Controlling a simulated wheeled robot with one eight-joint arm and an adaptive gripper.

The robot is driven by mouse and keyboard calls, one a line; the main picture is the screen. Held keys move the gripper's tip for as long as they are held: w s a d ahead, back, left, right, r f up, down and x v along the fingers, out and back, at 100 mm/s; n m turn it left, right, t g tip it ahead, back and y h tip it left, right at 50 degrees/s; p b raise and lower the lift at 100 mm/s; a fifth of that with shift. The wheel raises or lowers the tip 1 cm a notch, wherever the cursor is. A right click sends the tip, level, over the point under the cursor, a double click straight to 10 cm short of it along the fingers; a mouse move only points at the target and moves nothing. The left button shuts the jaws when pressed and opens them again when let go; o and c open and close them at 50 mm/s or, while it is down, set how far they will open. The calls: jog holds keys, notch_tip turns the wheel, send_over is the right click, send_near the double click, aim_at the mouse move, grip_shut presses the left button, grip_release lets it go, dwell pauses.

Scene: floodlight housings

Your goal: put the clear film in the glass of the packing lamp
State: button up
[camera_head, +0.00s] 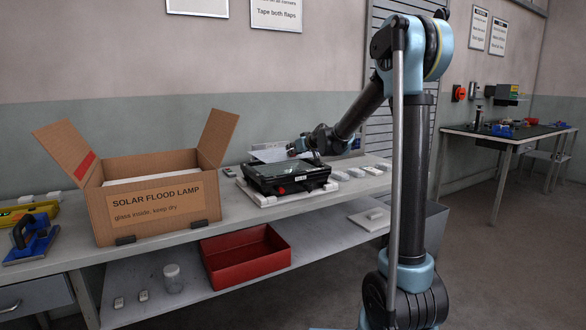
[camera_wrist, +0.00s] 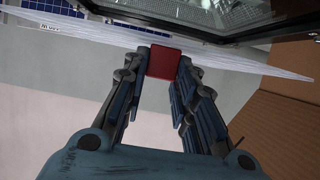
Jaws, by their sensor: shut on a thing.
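The lamp (camera_head: 285,188), a black-framed floodlight with a glass front, sits on a pale pad on the bench, right of the carton. A thin clear film (camera_head: 268,154) is held above its back edge. My gripper (camera_head: 302,148) is over the lamp, shut on the film. In the wrist view, my gripper (camera_wrist: 165,65) has a red square tab (camera_wrist: 164,61) between its fingertips, and the film (camera_wrist: 255,67) shows nearly edge-on, tilted across the view. The black lamp frame (camera_wrist: 265,29) is just beyond it. Whether film and lamp touch cannot be told.
An open carton (camera_head: 150,207) marked "SOLAR FLOOD LAMP" stands left of the lamp, flaps up. Small white blocks (camera_head: 355,172) lie on the bench to the right. A red bin (camera_head: 246,270) and a jar (camera_head: 173,279) are on the lower shelf. A blue tool (camera_head: 34,240) lies far left.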

jog(key=shift+f, duration=3.25)
jog(key=o, duration=0.8)
jog(key=shift+c, duration=0.2)
jog(key=v, duration=1.1)
jog(key=s+d+f+m+g+h, duration=0.2)
jog(key=s+d+f, duration=0.4)
jog(key=s, duration=0.8)
jog(key=s+d+f+m+g+h, duration=0.2)
jog(key=s+d+f, duration=0.4)
jog(key=s, duration=0.9)
jog(key=s+d+f+m+g+h, duration=0.2)
jog(key=s+d+f+g, duration=0.3)
jog(key=s+d, duration=0.5)
jog(key=s+f+h, duration=0.1)
jog(key=s, duration=0.4)
jog(key=shift+s+d+m, duration=0.2)
jog(key=shift+d+m, duration=0.1)
jog(key=shift+d, duration=0.05)
